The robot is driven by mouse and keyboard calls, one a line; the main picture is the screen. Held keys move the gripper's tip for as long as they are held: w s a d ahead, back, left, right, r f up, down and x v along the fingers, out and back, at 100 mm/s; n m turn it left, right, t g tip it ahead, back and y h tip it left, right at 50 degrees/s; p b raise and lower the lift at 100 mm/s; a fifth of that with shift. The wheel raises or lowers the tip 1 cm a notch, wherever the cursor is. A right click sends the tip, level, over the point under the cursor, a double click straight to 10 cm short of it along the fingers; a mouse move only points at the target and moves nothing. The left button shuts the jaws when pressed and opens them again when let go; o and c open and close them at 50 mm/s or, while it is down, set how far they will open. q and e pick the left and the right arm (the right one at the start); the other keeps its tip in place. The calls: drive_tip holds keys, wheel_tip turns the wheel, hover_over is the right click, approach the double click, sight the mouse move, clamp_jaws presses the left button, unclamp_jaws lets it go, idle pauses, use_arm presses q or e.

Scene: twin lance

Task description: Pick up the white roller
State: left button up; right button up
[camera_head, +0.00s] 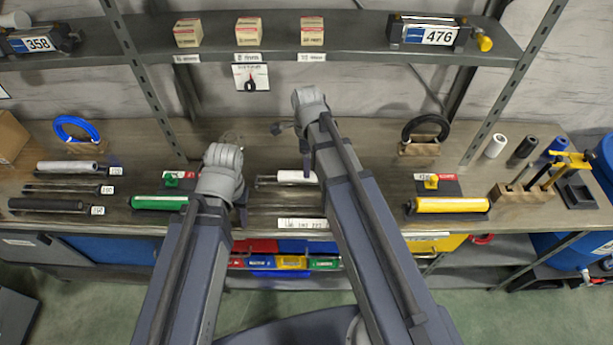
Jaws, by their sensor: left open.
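A white roller (296,177) lies on the workbench (365,180) between my two arms; its right end meets the edge of my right arm, which may hide part of it. Another white roll (495,146) stands upright at the right of the bench. My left gripper (242,205) is left of the lying roller, apart from it, mostly hidden by its own wrist, and open. My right gripper (278,129) is farther back, above the bench and behind the roller; its jaws are too hidden to read.
A green roller (160,202) and a yellow roller (450,205) lie on either side. Dark and grey rods lie at left. A wooden block with tools (522,194) stands at right. A shelf (370,40) with boxes spans the back, between metal posts.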

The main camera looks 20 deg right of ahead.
drive_tip(key=shift+w+d+f+b, duration=0.1)
drive_tip(key=shift+w+f+b, duration=0.1)
drive_tip(key=shift+f+b, duration=1.5)
drive_tip(key=shift+w+f+b, duration=0.15)
drive_tip(key=shift+f+b, duration=1.35)
drive_tip(key=shift+f, duration=0.35)
drive_tip(key=shift+r, duration=0.1)
clamp_jaws()
